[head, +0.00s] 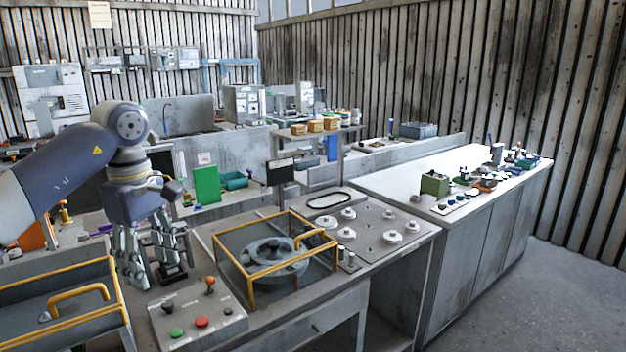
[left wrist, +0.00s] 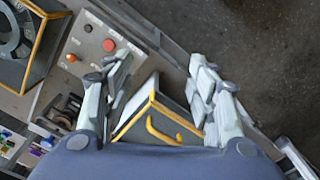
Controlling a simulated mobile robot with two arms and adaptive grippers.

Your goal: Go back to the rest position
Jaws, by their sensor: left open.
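My left gripper (head: 150,255) is open and empty in the head view. It hangs fingers down above the workbench, between a yellow-framed cover with a handle and a control box. In the left wrist view, the two fingers of my left gripper (left wrist: 160,95) are spread apart, with the yellow-edged cover (left wrist: 158,115) seen between and below them. That cover (head: 62,305) also shows at the lower left of the head view. My right gripper is in neither view.
The control box (head: 198,318) with red and green buttons stands just below the gripper. A yellow-framed blower housing (head: 275,258) is right of it. A plate with round knobs (head: 372,232) lies farther right. A white counter (head: 400,183) with small parts stands at right. The floor (head: 565,285) there is clear.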

